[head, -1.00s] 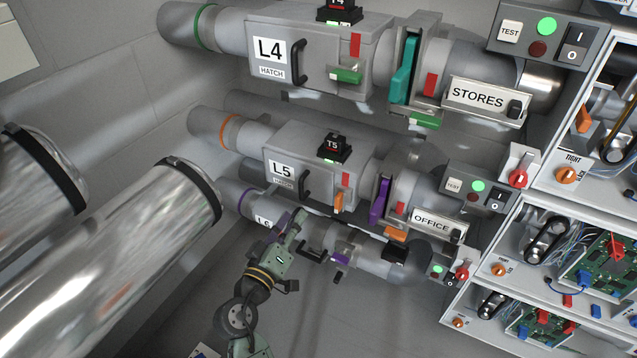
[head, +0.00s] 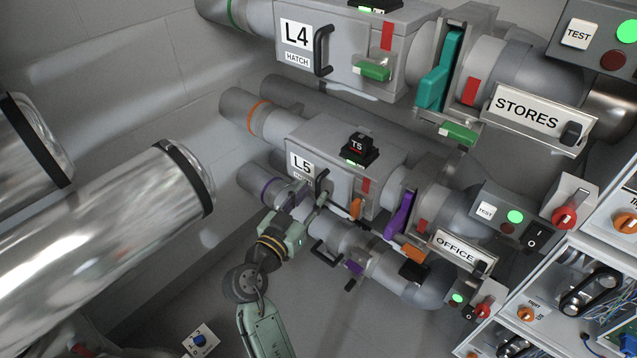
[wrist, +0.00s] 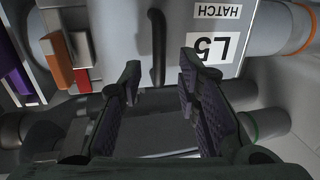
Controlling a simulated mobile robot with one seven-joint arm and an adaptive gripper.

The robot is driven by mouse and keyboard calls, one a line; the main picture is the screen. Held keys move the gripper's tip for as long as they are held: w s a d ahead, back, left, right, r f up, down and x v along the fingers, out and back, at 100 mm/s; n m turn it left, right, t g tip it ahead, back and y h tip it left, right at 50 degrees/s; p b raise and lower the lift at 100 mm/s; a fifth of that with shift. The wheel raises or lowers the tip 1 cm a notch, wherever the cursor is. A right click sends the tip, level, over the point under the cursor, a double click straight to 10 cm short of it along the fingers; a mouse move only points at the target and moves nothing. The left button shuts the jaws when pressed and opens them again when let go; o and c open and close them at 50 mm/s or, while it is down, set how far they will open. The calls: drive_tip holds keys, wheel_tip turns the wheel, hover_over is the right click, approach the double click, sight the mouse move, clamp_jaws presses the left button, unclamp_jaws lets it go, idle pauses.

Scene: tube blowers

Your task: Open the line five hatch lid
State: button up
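The line five hatch is a grey box (head: 345,190) with an L5 label (head: 301,164) and a black lid handle (head: 322,184). Its lid looks shut. An orange catch (head: 356,208) and a red strip (head: 366,186) are right of the handle. My gripper (head: 308,196) is at the lid's front, close to the handle. In the wrist view my gripper (wrist: 160,73) is open and empty. The handle (wrist: 157,45) shows beyond and between the fingertips, with the L5 label (wrist: 208,48) to the right and the orange catch (wrist: 55,60) to the left.
The L4 hatch (head: 345,45) is above, and the L6 pipe with its black handle (head: 326,252) runs close below my gripper. A purple gate (head: 401,214) and OFFICE sign (head: 461,250) lie right. Large shiny pipes (head: 110,240) fill the left. Open floor shows below.

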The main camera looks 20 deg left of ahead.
sight(316, 190)
drive_tip(key=shift+w+d+p, duration=0.15)
drive_tip(key=shift+w+d, duration=0.05)
drive_tip(key=shift+w, duration=0.8)
drive_tip(key=shift+w+d+p, duration=0.15)
drive_tip(key=shift+w, duration=0.85)
drive_tip(key=shift+c, duration=0.5)
clamp_jaws()
